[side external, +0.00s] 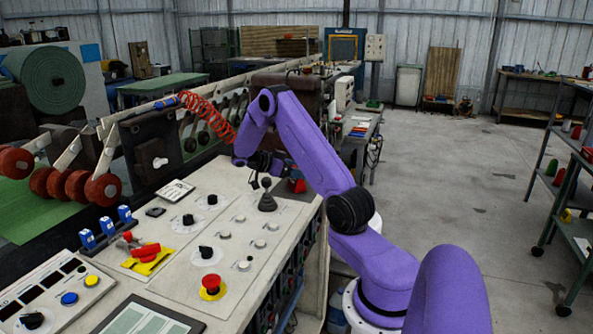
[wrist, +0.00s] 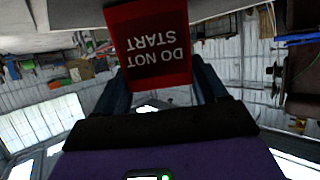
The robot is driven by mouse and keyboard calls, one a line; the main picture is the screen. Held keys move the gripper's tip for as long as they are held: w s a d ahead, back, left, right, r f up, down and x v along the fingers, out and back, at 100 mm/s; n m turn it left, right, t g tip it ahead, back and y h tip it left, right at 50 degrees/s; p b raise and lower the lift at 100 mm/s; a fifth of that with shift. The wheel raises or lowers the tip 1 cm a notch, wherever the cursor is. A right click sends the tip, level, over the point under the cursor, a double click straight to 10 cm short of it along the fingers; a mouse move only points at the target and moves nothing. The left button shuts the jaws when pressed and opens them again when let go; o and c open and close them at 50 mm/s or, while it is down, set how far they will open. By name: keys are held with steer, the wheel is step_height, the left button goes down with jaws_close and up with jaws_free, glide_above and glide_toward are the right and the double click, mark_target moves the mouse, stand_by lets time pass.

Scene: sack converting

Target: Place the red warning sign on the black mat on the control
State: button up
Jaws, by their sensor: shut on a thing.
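The red warning sign (wrist: 150,45) fills the upper middle of the wrist view, its white words "DO NOT START" upside down. My gripper (wrist: 160,80) is shut on it, with one dark finger on each side. In the side view the sign (side external: 298,186) is a small red patch at the far right edge of the control desk (side external: 225,262), just below my gripper (side external: 290,174). A dark patch (side external: 302,195) beside the sign may be the black mat. I cannot tell whether the sign touches it.
A black joystick (side external: 266,198) stands close to the left of the sign. Black knobs (side external: 206,252), a red stop button (side external: 212,285) and a red-handled tool on a yellow piece (side external: 147,254) are nearer. A coiled red hose (side external: 208,115) hangs behind.

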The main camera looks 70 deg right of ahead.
steer(key=shift+f, duration=0.2)
steer(key=o, duration=1)
steer(key=shift+o, duration=0.2)
steer(key=shift+r, duration=0.15)
